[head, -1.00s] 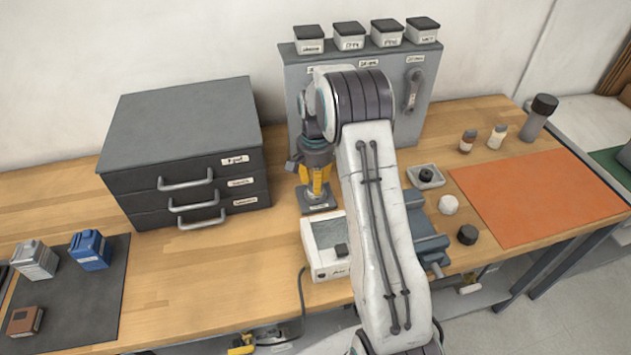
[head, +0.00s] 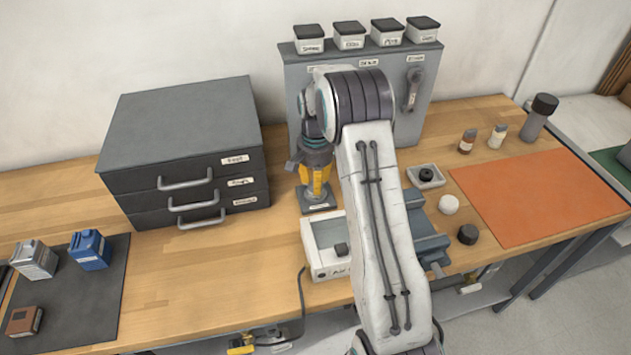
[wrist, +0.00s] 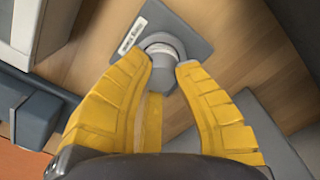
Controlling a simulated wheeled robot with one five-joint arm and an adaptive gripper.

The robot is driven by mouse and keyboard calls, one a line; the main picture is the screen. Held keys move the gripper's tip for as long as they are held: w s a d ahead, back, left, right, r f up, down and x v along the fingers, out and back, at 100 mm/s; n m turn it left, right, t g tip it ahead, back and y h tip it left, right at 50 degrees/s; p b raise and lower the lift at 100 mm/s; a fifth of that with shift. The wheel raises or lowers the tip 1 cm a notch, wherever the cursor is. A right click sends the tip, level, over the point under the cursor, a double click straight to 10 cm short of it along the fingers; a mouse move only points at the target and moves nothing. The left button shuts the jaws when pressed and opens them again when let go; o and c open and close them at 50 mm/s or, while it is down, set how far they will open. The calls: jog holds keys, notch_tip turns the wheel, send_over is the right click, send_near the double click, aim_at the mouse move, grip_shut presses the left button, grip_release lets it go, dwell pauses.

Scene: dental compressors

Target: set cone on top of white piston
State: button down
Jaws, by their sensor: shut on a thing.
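My gripper (head: 317,190) points down over a small dark grey labelled plate (head: 319,205), left of my arm. In the wrist view its yellow fingers (wrist: 168,62) are shut on a grey rounded piece, apparently the cone (wrist: 163,76), with a paler band at its far end. The piece is over the labelled plate (wrist: 190,28); I cannot tell whether it touches it. A small round white piece, apparently the white piston (head: 448,204), stands on the table to the right of my arm. Nothing is seen on top of it.
A black round piece (head: 467,234) and a tray with a black part (head: 425,184) are near the white one. A grey-white box (head: 325,262) and a vise (head: 428,246) flank my arm. A drawer cabinet (head: 180,130) is left. An orange mat (head: 535,197) lies clear at right.

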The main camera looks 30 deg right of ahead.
jog(key=c, duration=0.5)
grip_release()
jog(key=shift+c, duration=0.2)
jog(key=shift+r, duration=0.2)
jog(key=shift+r+p, duration=2.45)
jog(key=shift+r, duration=0.9)
